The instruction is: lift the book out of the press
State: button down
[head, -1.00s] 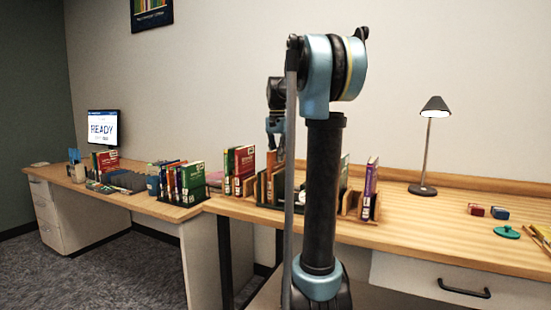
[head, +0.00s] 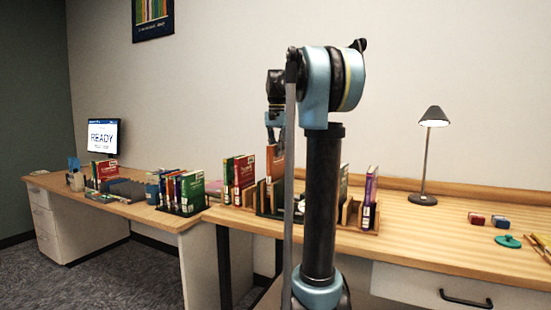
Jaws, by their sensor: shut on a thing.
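My gripper (head: 275,139) is shut on an orange book (head: 274,163) with a pale label near its top. The book is upright and stands higher than the wooden boards (head: 262,194) below it. These boards seem to belong to the press, which has a dark base (head: 268,214) on the desk. My arm hides much of the press and the book's right side. I cannot tell whether the book's lower end is clear of the boards.
Red and green books (head: 238,180) stand just left of the press. A purple book (head: 370,190) stands in a wooden holder on the right.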

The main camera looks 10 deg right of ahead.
jog(key=shift+r, duration=3.9)
